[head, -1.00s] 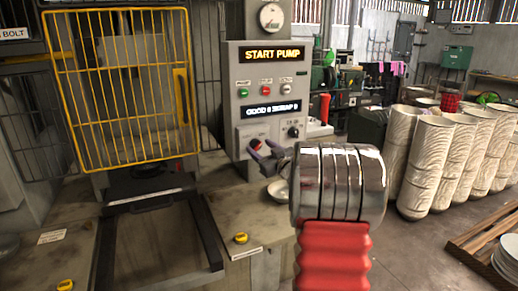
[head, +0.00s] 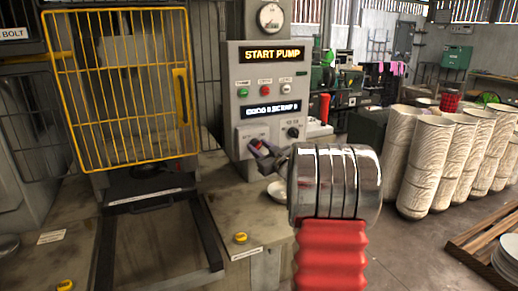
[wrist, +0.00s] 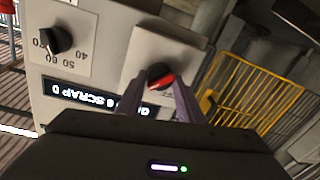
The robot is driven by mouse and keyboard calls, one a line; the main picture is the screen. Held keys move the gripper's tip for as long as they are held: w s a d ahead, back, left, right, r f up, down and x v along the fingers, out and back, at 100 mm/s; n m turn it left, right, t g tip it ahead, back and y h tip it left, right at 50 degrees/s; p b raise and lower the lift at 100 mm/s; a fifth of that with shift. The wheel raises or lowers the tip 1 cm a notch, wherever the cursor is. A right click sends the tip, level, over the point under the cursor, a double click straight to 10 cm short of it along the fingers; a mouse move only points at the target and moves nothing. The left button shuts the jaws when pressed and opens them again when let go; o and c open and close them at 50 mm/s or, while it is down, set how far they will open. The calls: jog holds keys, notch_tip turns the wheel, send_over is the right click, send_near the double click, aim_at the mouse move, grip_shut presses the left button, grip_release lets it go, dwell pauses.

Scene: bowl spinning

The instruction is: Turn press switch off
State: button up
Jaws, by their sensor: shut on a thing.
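The press switch (wrist: 158,74) is a round dark knob with a red pointer on a pale plate at the lower left of the grey control panel (head: 238,108). In the wrist view my gripper (wrist: 163,86) has its two purple-grey fingers on either side of the knob, shut on it. In the head view my gripper (head: 262,151) is at the panel's lower left plate and hides most of the knob. The switch's label cannot be read.
A black dial (head: 293,132) sits just right of the switch; it also shows in the wrist view (wrist: 55,41). Green, red and white buttons are above. A yellow cage gate (head: 120,85) stands left.

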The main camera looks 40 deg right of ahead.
jog(key=shift+n, duration=0.3)
jog(key=n, duration=0.4)
jog(key=shift+a, duration=0.15)
jog(key=n, duration=0.4)
jog(key=shift+w+a+g, duration=0.1)
jog(key=shift+g, duration=0.2)
jog(key=n, duration=0.4)
jog(key=shift+a+n+h, duration=0.1)
jog(key=shift+n+h, duration=0.2)
jog(key=shift+n, duration=0.1)
jog(key=n, duration=0.3)
jog(key=shift+f+n, duration=0.15)
jog(key=shift+n, duration=0.25)
jog(key=shift+a, duration=0.1)
jog(key=o, duration=1)
